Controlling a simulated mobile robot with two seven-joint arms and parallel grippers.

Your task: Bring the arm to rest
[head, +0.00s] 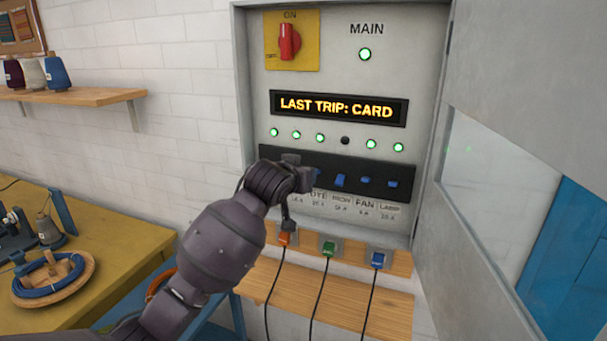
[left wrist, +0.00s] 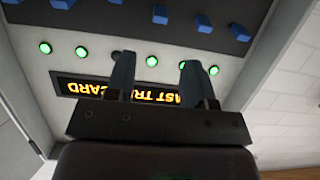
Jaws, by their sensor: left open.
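My left gripper (head: 298,178) is in front of the breaker panel (head: 432,60), beside the left part of the dark switch strip (head: 378,193), and hides some switches and labels. In the left wrist view the fingers of this gripper (left wrist: 156,72) stand apart with nothing between them. The panel appears upside down there, with lights and blue switches beyond the fingers. I cannot tell whether the gripper touches the panel. My right gripper is not in view.
The display (head: 337,107) reads "LAST TRIP: CARD". One indicator (head: 345,140) is dark; the others glow green. Orange (head: 285,239), green (head: 328,249) and blue (head: 377,260) plugs sit below. An open cabinet door (head: 490,160) stands right, a yellow table (head: 125,260) left.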

